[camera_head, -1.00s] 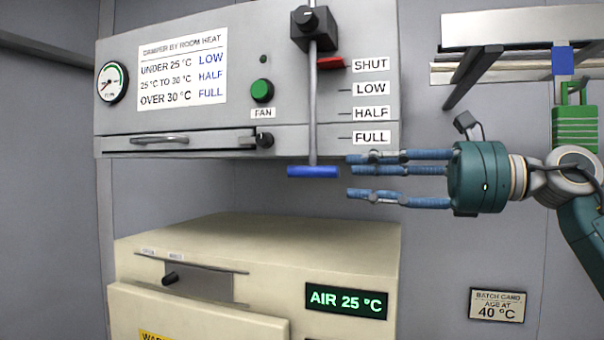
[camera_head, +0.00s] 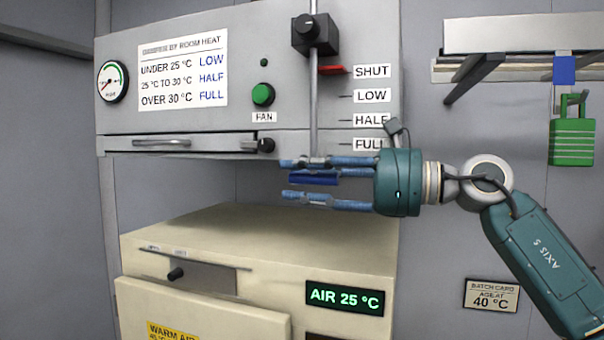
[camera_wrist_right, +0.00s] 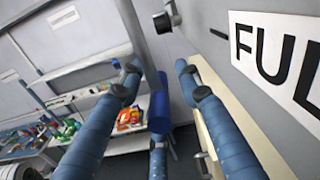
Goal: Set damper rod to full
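The damper rod (camera_head: 314,110) hangs upright on the front of the grey hood. Its red pointer (camera_head: 331,70) is level with the SHUT label (camera_head: 371,72); the FULL label (camera_head: 368,144) is the lowest mark. The rod's blue handle (camera_head: 312,180) is at its lower end, below the hood. My right gripper (camera_head: 290,180) reaches in from the right with its fingers above and below the handle. In the wrist view the blue handle (camera_wrist_right: 159,113) lies between the spread fingers, which look open; contact cannot be told. My left gripper is not in view.
A cream oven (camera_head: 250,235) with a display reading AIR 25 °C (camera_head: 345,299) stands below the hood. A sign (camera_head: 183,74) lists OVER 30 °C as FULL and 25 to 30 °C as HALF. A batch card (camera_head: 491,296) reads 40 °C. A shelf (camera_head: 520,55) is at upper right.

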